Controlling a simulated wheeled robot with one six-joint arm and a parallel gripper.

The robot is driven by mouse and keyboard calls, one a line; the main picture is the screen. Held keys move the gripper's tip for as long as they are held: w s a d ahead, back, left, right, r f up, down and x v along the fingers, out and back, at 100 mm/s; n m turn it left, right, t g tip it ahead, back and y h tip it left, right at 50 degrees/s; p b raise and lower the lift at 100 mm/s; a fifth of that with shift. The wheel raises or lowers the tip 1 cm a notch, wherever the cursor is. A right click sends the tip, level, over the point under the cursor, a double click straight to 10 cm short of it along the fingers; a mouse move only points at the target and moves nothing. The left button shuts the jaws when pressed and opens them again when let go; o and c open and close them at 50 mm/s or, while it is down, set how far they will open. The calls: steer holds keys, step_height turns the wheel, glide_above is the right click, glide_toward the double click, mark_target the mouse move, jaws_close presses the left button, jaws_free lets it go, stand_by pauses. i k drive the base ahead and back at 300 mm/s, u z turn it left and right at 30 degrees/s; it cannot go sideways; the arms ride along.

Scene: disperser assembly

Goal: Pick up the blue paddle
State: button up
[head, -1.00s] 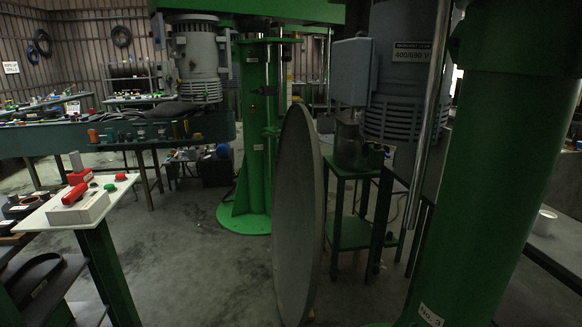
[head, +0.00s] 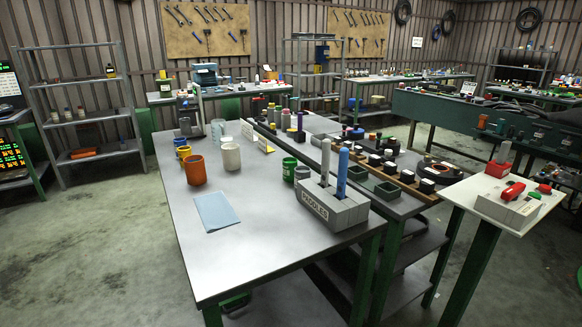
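The blue paddle (head: 342,172) stands upright in a grey block (head: 335,212) with a label on its front. The block sits at the near right corner of the grey table. A grey paddle (head: 325,160) stands upright in the same block, just left of the blue one. The lower ends of both are hidden inside the block. My gripper is not in view.
The grey table (head: 262,250) also holds an orange cup (head: 195,170), a white cup (head: 231,156), a green can (head: 289,169) and a blue sheet (head: 215,211). A white control stand (head: 484,200) is at right. The floor at left is clear.

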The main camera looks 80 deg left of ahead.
mark_target(344, 155)
steer(key=u, duration=1.1)
steer(key=i, duration=1.85)
steer(key=u, duration=2.5)
